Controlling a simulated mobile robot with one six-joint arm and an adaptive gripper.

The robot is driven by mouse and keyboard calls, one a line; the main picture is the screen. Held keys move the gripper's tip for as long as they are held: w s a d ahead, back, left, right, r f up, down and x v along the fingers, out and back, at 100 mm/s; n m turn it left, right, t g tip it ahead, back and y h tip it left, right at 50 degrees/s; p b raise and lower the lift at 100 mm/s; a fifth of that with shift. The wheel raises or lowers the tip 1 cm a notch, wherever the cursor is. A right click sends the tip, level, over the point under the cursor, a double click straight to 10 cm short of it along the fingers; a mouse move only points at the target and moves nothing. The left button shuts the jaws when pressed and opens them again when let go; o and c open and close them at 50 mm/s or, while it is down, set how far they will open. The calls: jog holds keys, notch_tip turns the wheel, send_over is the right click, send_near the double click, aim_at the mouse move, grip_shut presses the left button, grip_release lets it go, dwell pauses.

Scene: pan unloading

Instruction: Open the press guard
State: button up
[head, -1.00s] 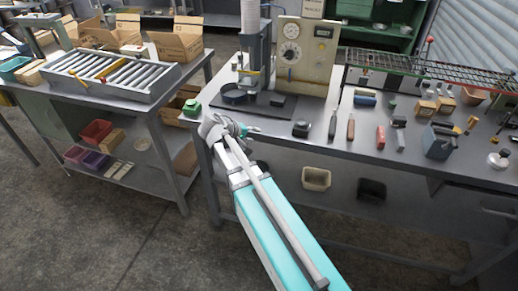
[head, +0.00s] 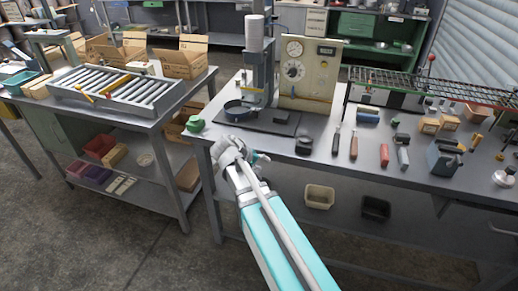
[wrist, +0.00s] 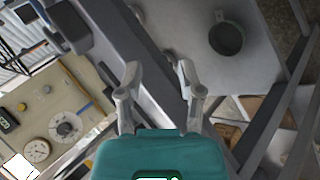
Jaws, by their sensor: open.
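The press (head: 262,75) stands at the back left of the right-hand bench, a grey column with a white cylinder on top. A dark round pan (head: 240,109) sits at its foot on a dark base plate. I cannot clearly make out a separate guard on the press. My gripper (head: 256,158) is in front of the press, near the bench's front left edge, and apart from the press. In the wrist view my gripper (wrist: 157,78) is open, with nothing between the fingers. A grey bar passes behind the fingers there.
A beige dial panel (head: 308,72) stands right of the press; it also shows in the wrist view (wrist: 62,118). A green block (head: 195,124) lies at the bench's left corner. Tools and small blocks cover the bench to the right. A roller table (head: 120,88) stands left.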

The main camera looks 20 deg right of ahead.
aim_at(253, 97)
jog(key=w+a+r+n+t+h+p, duration=0.2)
jog(key=w+a+r+n+t, duration=0.1)
jog(key=w+a+r, duration=0.2)
jog(key=w+a+r+n+t+h+p, duration=0.2)
jog(key=w+a+r+n+t, duration=0.1)
jog(key=w+r, duration=0.6)
jog(key=shift+w+a+r+h+p, duration=0.15)
jog(key=shift+w+a+h+p, duration=0.25)
jog(key=shift+a, duration=0.5)
jog(key=shift+w+d, duration=0.15)
jog(key=b+x, duration=0.1)
jog(key=x, duration=0.5)
jog(key=b+x, duration=0.1)
jog(key=x, duration=0.6)
jog(key=shift+w+d+f+b, duration=0.15)
jog(key=shift+d+f+b, duration=0.05)
jog(key=shift+f+b, duration=0.15)
grip_shut()
